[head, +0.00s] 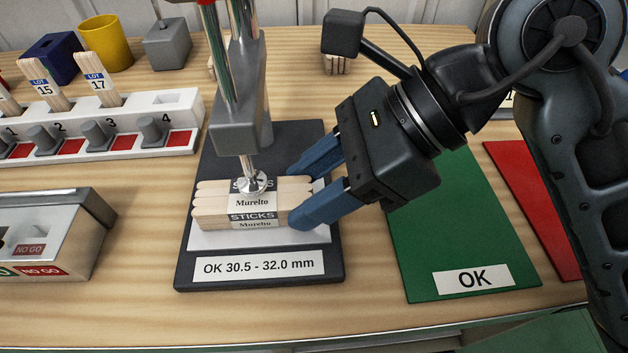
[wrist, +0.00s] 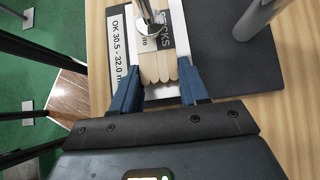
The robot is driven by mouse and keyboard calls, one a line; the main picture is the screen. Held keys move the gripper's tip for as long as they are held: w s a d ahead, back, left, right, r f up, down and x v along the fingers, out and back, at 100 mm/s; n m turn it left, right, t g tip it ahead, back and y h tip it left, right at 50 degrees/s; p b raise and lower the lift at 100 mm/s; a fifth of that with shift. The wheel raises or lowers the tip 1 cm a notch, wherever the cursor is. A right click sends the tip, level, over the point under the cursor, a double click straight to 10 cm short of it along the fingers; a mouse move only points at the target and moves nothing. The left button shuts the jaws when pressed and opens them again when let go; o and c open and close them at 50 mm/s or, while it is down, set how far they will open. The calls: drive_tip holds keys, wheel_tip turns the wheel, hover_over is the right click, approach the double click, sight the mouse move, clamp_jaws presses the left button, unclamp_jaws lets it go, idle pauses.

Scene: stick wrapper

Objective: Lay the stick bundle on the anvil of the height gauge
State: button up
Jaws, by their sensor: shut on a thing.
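The stick bundle (head: 219,205) is a stack of pale wooden sticks in a white wrapper band printed "STICKS". It is over the light anvil plate (head: 206,239) of the height gauge (head: 240,110), under the round metal tip (head: 254,182). Whether the bundle rests fully on the anvil, and whether the tip presses on it, I cannot tell for sure. My gripper (head: 312,195) is shut on the right end of the bundle, with one blue finger on each side. In the wrist view, the bundle (wrist: 158,65) lies between both fingers.
A green OK mat (head: 455,235) and a red mat (head: 530,190) lie to the right. A white numbered rack (head: 100,130) with sticks and grey knobs stands at left. A GO/NO GO box (head: 45,235) is at front left. Blue, yellow and grey containers stand behind.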

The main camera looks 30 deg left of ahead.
drive_tip(key=o, duration=1.2)
drive_tip(key=shift+c, duration=0.2)
drive_tip(key=v, duration=0.7)
drive_tip(key=shift+d+r, duration=0.25)
drive_tip(key=shift+w+d, duration=0.1)
drive_tip(key=shift+w, duration=0.1)
